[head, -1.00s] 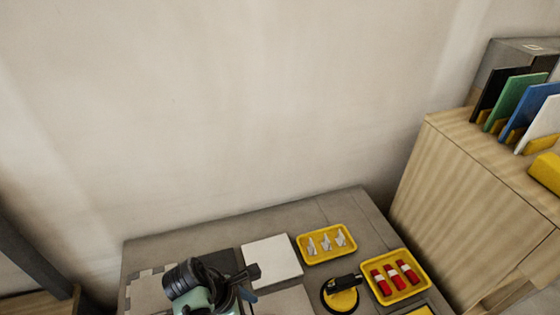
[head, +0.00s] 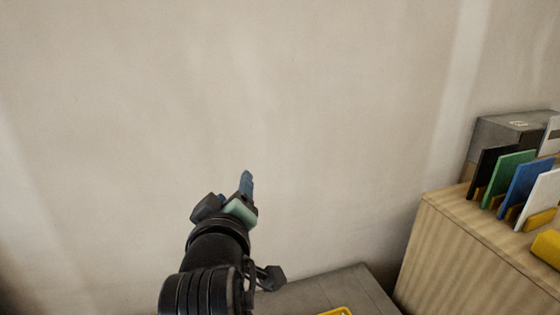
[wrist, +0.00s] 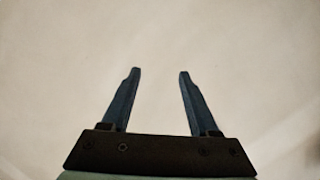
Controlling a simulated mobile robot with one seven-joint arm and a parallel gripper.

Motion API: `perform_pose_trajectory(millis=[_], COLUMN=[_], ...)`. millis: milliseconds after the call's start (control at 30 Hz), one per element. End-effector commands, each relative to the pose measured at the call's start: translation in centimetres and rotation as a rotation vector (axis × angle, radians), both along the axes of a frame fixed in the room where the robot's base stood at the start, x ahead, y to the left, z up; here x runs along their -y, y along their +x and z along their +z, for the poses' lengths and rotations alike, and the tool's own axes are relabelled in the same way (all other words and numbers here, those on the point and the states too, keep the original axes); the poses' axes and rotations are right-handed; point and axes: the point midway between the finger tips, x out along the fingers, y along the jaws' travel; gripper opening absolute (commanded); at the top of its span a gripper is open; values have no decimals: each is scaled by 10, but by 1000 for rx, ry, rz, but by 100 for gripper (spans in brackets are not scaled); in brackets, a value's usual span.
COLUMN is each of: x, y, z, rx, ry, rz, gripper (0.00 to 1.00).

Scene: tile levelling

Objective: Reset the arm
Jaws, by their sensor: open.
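My gripper (head: 246,180) is raised in front of the bare wall in the head view, above the grey table (head: 362,286). In the wrist view its two dark blue fingers (wrist: 158,72) stand apart with nothing between them. Only the pale wall (wrist: 155,30) shows behind them. My arm covers part of the table, and most of the table lies below the picture.
A wooden cabinet (head: 440,250) stands at the right. On it are black, green (head: 507,178), blue (head: 526,188) and white panels in yellow holders, and a grey box (head: 510,128) behind. A yellow tray edge (head: 337,312) shows at the bottom.

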Motion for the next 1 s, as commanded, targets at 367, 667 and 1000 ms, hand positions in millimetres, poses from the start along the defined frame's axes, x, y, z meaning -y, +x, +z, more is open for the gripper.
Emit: perform_pose_trajectory(millis=[367, 667, 1000], x=[65, 75, 74], y=[-146, -191, -190], z=[241, 362, 465], rx=[757, 893, 889], ry=[629, 735, 733], rz=[124, 200, 199], gripper=[61, 61, 61])
